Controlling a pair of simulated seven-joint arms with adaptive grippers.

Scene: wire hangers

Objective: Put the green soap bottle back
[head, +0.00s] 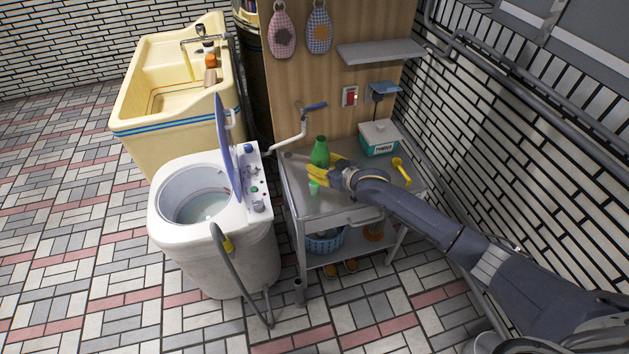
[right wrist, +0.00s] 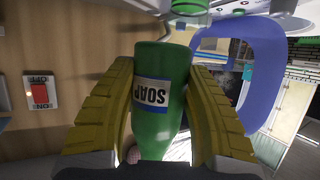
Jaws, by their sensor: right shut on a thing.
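The green soap bottle (head: 320,152) stands upright over the back left of the grey metal cart. My right gripper (head: 323,168) comes in from the right, its yellow fingers at the bottle. In the right wrist view the bottle (right wrist: 160,70) is between the two fingers, its white SOAP label upside down. The right gripper (right wrist: 159,80) is shut on it. I cannot tell whether the bottle's base touches the cart top. My left gripper is not in view.
The metal cart (head: 340,205) also holds a small light-green cup (head: 314,187), a teal-and-white box (head: 379,138) and a yellow scoop (head: 401,170). The washing machine (head: 215,240), lid raised, stands left of it. A cream sink (head: 175,125) is behind, and a shelf (head: 380,51) hangs above.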

